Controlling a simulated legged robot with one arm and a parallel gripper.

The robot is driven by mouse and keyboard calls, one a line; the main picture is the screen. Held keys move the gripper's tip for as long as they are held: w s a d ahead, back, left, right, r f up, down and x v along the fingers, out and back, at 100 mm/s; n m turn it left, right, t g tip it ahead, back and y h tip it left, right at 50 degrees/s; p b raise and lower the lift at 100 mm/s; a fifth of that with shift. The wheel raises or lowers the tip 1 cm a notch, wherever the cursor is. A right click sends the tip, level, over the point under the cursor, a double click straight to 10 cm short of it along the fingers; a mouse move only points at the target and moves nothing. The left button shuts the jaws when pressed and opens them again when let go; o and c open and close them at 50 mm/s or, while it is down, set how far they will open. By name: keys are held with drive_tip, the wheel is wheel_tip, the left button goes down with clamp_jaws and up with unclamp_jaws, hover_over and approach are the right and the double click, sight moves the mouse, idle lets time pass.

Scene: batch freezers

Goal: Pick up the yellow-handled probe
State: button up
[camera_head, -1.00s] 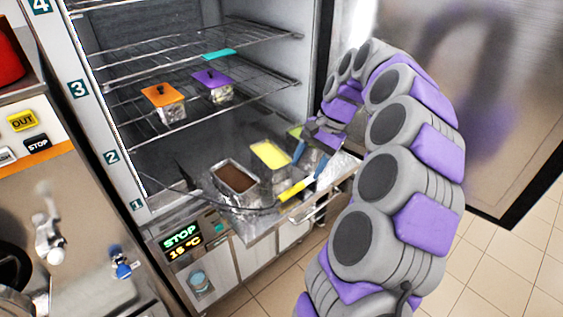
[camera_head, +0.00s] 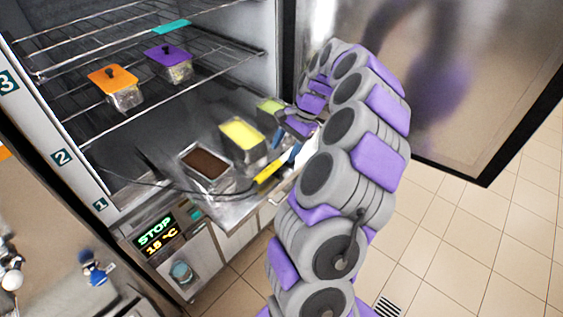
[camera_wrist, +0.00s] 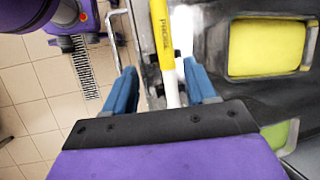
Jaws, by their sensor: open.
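The yellow-handled probe (camera_head: 268,172) lies at the front edge of the freezer's lowest level, with a dark cable running left from it. In the wrist view, its yellow handle (camera_wrist: 161,30) bears printed lettering and a white end points toward my gripper. My gripper (camera_head: 288,154) is beside the probe's right end in the head view, partly hidden by my arm. In the wrist view, my gripper (camera_wrist: 161,74) is open, with blue fingers on either side of the probe's white end. Neither finger clearly touches it.
A metal pan of brown contents (camera_head: 206,164), a yellow-filled pan (camera_head: 242,134) and a green one (camera_head: 268,106) stand behind the probe. Orange-lidded (camera_head: 113,76) and purple-lidded (camera_head: 167,56) containers sit on the wire shelf above. The freezer door (camera_head: 440,80) stands open at right.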

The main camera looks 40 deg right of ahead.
sight(271, 167)
drive_tip(key=shift+w+a+f, duration=0.15)
drive_tip(key=shift+f, duration=0.8)
drive_tip(key=shift+w+a+f, duration=0.1)
drive_tip(key=shift+a, duration=0.5)
drive_tip(key=a+f+b, duration=0.1)
drive_tip(key=w+a+f+b, duration=0.1)
drive_tip(key=f, duration=0.1)
drive_tip(key=shift+a+f, duration=0.3)
drive_tip(key=shift+a, duration=0.05)
drive_tip(key=shift+w+d+f, duration=0.1)
drive_tip(key=shift+f, duration=0.2)
drive_tip(key=shift+d, duration=0.35)
drive_tip(key=shift+a+r, duration=0.1)
drive_tip(key=shift+a, duration=0.35)
drive_tip(key=c, duration=0.5)
drive_tip(key=shift+d, duration=0.2)
clamp_jaws()
